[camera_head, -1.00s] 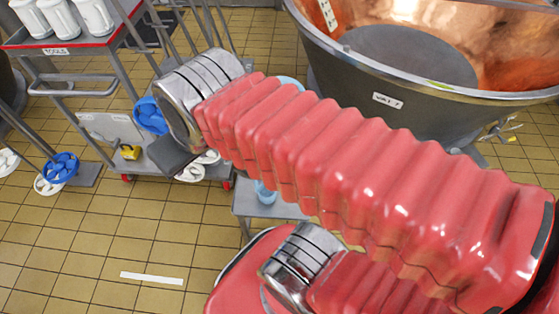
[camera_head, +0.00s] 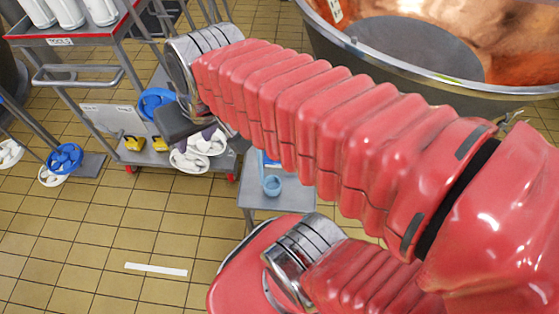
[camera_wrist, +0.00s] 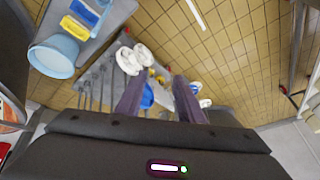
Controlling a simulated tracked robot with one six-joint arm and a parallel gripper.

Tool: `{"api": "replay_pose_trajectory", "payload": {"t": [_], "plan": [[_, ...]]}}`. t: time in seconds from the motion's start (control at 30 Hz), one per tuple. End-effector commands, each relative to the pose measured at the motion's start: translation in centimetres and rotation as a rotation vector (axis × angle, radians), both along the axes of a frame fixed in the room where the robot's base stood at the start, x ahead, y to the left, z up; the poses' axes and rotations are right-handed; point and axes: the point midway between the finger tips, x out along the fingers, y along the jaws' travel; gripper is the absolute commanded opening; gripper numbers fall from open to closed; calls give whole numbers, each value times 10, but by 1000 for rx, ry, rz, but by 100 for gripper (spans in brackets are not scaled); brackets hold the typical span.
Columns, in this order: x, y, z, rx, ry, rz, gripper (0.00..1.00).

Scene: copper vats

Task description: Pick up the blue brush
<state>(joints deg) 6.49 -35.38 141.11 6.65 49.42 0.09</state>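In the wrist view, a small blue block-like thing (camera_wrist: 84,13), which looks like the blue brush, lies on a small grey table (camera_wrist: 96,42) at the upper left. A yellow one (camera_wrist: 75,28) lies next to it. A light blue bucket (camera_wrist: 54,56) is beside them. My gripper (camera_wrist: 158,82) is open, its two dark purple fingers apart with nothing held between them. It is to the right of the table in that picture.
A trolley (camera_head: 62,42) with white canisters stands at the left. A large copper vat (camera_head: 430,70) stands behind my arm. Tiled floor (camera_head: 110,225) is open at the lower left.

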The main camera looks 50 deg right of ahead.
Motion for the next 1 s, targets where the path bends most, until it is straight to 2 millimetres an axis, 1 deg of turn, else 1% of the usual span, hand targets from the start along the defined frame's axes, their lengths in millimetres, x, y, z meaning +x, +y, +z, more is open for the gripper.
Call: {"api": "replay_pose_trajectory", "payload": {"t": [0.1,0.27,0.47,0.7,0.87,1.0], "plan": [[17,-9,-11,67,31,-91,34],[39,-24,-27,158,63,-219,34],[65,-48,-49,270,96,-387,34],[92,-87,-82,400,126,-604,34],[105,-117,-106,483,140,-755,34],[113,-146,-131,554,151,-895,34]]}}
